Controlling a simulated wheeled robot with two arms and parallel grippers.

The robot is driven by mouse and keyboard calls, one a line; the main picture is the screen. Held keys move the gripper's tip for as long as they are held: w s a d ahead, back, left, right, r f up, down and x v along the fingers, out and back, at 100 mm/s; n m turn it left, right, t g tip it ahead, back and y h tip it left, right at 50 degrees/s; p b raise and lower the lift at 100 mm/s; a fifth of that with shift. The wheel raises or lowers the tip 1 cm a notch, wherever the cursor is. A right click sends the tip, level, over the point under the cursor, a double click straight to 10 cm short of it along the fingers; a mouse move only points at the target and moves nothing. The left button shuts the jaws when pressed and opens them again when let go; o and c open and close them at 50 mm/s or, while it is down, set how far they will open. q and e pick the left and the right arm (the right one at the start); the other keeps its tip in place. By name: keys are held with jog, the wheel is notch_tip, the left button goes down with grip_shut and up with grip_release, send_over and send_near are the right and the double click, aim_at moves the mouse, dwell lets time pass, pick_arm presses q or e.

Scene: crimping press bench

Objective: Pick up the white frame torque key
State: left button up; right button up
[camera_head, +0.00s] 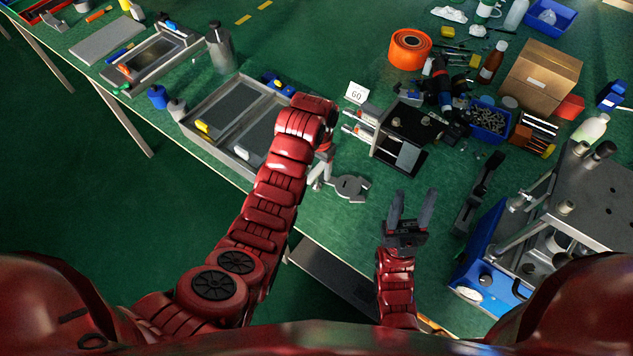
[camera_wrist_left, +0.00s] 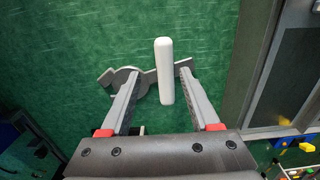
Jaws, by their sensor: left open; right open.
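The torque key shows in the left wrist view as a long white bar (camera_wrist_left: 164,72) over a flat grey part (camera_wrist_left: 124,78) with a rounded end. The white bar lies between the two fingers of my open left gripper (camera_wrist_left: 155,75), with a gap on each side. In the head view, the grey part (camera_head: 350,187) rests on the green bench top, just right of my left gripper (camera_head: 321,172). My left wrist partly hides the key there. My right gripper (camera_head: 412,204) is open and empty, near the bench's front edge, right of the key.
A grey tray (camera_head: 185,122) with compartments sits left of my left gripper. A number card (camera_head: 356,93) and a dark box-shaped fixture (camera_head: 400,137) stand behind the key. A metal press (camera_head: 590,195) stands at the right. Bare bench lies around the key.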

aim_at(316, 170)
pick_arm(q)
jog(key=shift+a+f+p, duration=0.1)
jog(key=shift+f+p, duration=0.25)
jog(key=shift+p, duration=0.3)
jog(key=f+p, duration=0.1)
jog(key=f, duration=0.1)
jog(key=shift+w+a+f+p, duration=0.15)
jog(key=shift+w+f+p, duration=0.15)
jog(key=shift+f+p, duration=0.1)
jog(key=shift+f, duration=0.85)
grip_shut()
